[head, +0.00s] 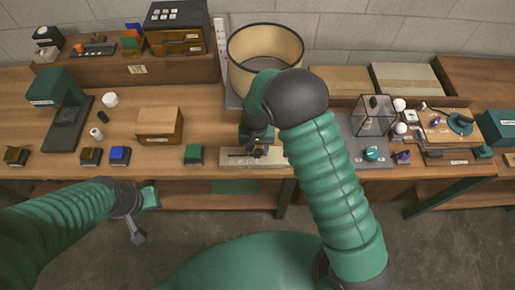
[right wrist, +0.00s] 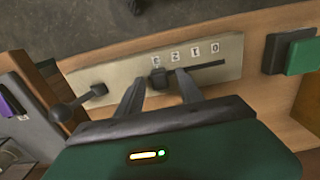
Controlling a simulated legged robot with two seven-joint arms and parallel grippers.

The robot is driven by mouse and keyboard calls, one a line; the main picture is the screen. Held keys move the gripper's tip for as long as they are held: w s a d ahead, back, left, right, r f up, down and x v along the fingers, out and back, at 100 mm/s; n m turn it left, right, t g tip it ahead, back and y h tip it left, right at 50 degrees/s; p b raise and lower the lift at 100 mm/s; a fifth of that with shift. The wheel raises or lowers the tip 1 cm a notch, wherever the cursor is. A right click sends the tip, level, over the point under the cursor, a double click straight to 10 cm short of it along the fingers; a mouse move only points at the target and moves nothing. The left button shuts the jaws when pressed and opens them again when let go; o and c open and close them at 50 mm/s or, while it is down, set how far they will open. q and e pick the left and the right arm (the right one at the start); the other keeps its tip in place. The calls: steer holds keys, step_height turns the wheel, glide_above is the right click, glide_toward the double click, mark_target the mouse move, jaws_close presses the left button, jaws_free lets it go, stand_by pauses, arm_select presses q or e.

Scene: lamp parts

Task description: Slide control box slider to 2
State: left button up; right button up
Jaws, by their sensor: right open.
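The control box (head: 232,158) is a pale plate near the table's front edge, also seen in the right wrist view (right wrist: 120,73). It has a dark slot and a row of number labels. Its black slider knob (right wrist: 158,80) stands towards the left end of the slot in the right wrist view, by the label that looks like 3. My right gripper (right wrist: 160,88) is open, with one finger on each side of the knob; contact cannot be told. In the head view my right gripper (head: 257,146) partly covers the box. My left gripper (head: 140,205) hangs empty before the table.
A green block (head: 194,154) stands left of the box. Small parts stand right on a grey mat (head: 345,130).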

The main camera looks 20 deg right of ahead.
steer(key=shift+a+r, duration=0.1)
steer(key=shift+a, duration=0.3)
steer(key=c, duration=0.4)
steer(key=shift+d, duration=0.2)
steer(key=c, duration=0.5)
steer(key=shift+d, duration=0.45)
jaws_close()
steer(key=shift+a, duration=0.35)
steer(key=shift+d, duration=0.1)
